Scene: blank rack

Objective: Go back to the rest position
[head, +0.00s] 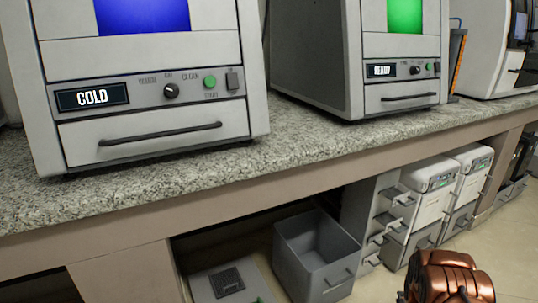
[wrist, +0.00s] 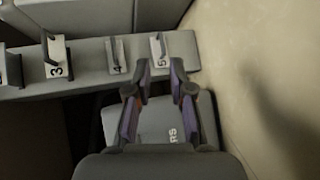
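My gripper (wrist: 160,74) shows in the wrist view with its two dark fingers apart and nothing visible between the tips. Beyond the tips is a grey panel (wrist: 88,64) with small handles and tags marked 3, 4 and 5. The tag marked 5 (wrist: 158,50) lies just past the fingertips in the picture; I cannot tell the distance. A dark grey surface with the letters "RS" (wrist: 172,134) shows below, between the fingers. In the head view a copper-coloured part of my arm is at the bottom right, and the gripper itself is not visible.
A speckled counter (head: 300,150) crosses the head view. It carries a machine reading COLD (head: 150,110) and another with a green window (head: 400,70). Below are an open grey bin (head: 318,250), grey drawers (head: 385,215) and white units (head: 430,195). Pale floor (wrist: 235,60) lies right in the wrist view.

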